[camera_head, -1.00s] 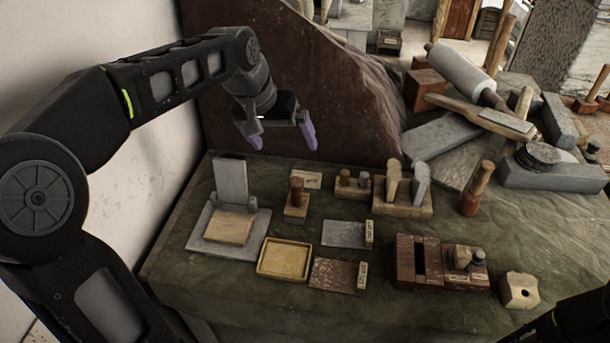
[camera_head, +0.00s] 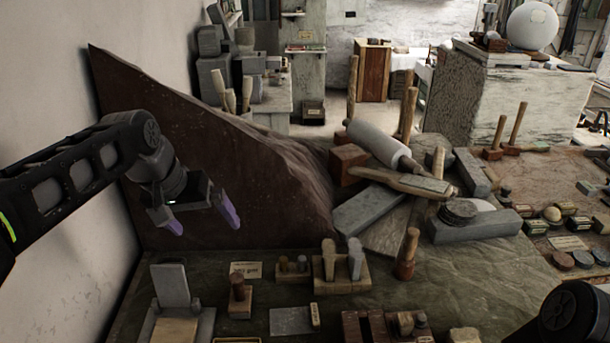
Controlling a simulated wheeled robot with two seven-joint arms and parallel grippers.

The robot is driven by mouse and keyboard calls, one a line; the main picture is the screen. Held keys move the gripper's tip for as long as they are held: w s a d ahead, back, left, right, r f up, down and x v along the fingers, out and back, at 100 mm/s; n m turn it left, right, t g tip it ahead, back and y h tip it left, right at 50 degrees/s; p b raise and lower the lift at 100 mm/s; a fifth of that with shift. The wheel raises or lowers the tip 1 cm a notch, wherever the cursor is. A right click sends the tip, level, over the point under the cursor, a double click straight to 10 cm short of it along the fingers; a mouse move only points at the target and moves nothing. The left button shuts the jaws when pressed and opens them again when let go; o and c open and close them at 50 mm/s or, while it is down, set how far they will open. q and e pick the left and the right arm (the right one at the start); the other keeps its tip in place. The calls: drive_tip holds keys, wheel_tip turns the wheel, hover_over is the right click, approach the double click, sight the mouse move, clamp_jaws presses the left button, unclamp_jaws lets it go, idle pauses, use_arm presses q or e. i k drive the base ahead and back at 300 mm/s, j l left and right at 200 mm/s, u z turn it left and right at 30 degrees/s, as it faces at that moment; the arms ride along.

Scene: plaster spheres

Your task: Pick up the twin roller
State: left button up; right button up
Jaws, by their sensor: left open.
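My left gripper (camera_head: 200,220) is open and empty, with purple fingertips, above the back left of the stone-topped table in front of the brown slab. I cannot tell for sure which thing is the twin roller. A small wooden block with two short upright pegs (camera_head: 293,268) stands on the table, right of and below the gripper. Beside it is a larger wooden holder with two upright tools (camera_head: 340,270). A single big pale roller (camera_head: 378,143) lies on the pile farther back. My right gripper is out of view; only part of my right arm shows at the lower right.
A tall brown stone slab (camera_head: 215,150) rises behind the gripper. A grey upright plate (camera_head: 171,285) and a peg block (camera_head: 238,293) stand at the front left. Stone blocks and mallets crowd the right. Bare tabletop (camera_head: 460,285) shows at the front right.

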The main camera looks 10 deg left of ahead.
sight(239, 307)
drive_tip(key=k, duration=1)
